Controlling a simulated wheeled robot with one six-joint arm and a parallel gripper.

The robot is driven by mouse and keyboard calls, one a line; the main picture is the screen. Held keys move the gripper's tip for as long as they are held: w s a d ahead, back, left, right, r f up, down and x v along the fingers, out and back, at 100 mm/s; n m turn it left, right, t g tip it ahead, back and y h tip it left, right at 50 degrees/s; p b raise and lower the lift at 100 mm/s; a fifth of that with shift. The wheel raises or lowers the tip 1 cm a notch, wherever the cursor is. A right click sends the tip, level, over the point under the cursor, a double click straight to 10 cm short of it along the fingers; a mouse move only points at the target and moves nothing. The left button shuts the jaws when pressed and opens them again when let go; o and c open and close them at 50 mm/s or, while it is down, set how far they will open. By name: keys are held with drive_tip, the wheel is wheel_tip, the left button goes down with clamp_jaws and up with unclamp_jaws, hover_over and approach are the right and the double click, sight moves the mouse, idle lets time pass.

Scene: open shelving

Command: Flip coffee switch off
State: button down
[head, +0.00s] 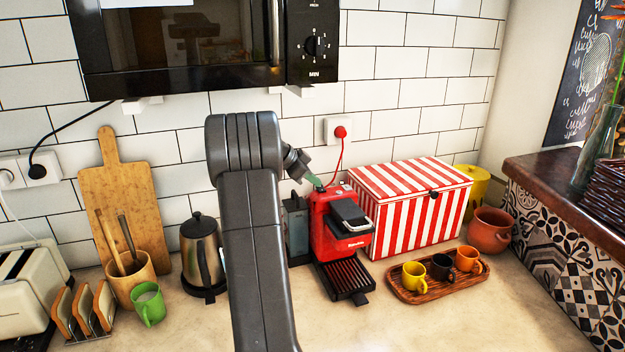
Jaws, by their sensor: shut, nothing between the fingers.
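The red coffee machine (327,225) stands on the counter right of my arm, with a black drip tray (345,278) at its front. My gripper (314,181) is at the back left of the machine's top, with its greenish fingers pointing down and to the right. The fingers are shut and empty, at or very close to the top surface; I cannot tell whether they touch it. The switch is too small or too covered by the fingers to make out, so its position cannot be read.
A red-and-white striped box (405,212) stands close on the machine's right. A wooden tray (407,292) with small cups lies in front of it. A steel kettle (203,255) stands left of my arm. A black microwave (190,45) hangs above.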

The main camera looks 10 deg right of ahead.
drive_tip(key=shift+w+f+b, duration=0.1)
drive_tip(key=shift+f+b, duration=0.25)
drive_tip(key=shift+b, duration=0.4)
drive_tip(key=shift+r, duration=0.15)
drive_tip(key=shift+s+f, duration=0.2)
drive_tip(key=shift+s+b, duration=0.2)
drive_tip(key=shift+b, duration=0.2)
drive_tip(key=shift+s+d+r+b, duration=0.1)
drive_tip(key=shift+s+r+b, duration=0.05)
drive_tip(key=shift+s+b, duration=0.2)
drive_tip(key=shift+s, duration=0.1)
